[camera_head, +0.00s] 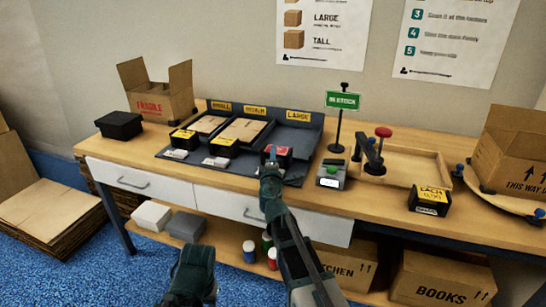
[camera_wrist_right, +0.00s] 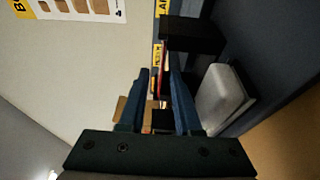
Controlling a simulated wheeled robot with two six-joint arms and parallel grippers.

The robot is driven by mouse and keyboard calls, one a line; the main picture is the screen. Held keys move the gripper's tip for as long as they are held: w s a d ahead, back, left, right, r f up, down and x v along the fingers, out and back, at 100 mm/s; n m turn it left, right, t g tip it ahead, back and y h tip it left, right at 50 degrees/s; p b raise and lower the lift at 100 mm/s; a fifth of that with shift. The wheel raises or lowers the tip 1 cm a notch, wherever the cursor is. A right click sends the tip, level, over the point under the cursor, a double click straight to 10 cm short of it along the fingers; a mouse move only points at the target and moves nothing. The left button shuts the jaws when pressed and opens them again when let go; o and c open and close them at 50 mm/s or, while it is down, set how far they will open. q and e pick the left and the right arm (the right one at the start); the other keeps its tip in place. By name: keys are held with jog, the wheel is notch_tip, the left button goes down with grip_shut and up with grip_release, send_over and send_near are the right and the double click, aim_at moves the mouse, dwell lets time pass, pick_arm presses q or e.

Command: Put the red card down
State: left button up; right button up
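The red card (camera_head: 283,150) is at the front of the large section of the dark sorter tray, on or just above a black block; contact beneath is hard to judge. My right gripper (camera_head: 271,157) reaches it from the front. Part of the card is hidden behind the fingertips. My left arm's end (camera_head: 190,273) is low in front of the table; its fingertips cannot be made out.
Two black blocks with yellow cards (camera_head: 183,138) stand left along the sorter tray (camera_head: 310,131). A green-topped device (camera_head: 331,172), an IN STOCK sign (camera_head: 342,101) and a wooden tray (camera_head: 425,163) with a red-knobbed tool are to the right. An open carton (camera_head: 155,95) stands back left.

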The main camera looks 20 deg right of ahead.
jog(key=shift+s+r+p, duration=0.1)
jog(key=shift+r+p, duration=0.25)
jog(key=shift+r, duration=0.1)
jog(key=v, duration=1.1)
jog(key=shift+s+a+f, duration=0.15)
jog(key=shift+s, duration=0.25)
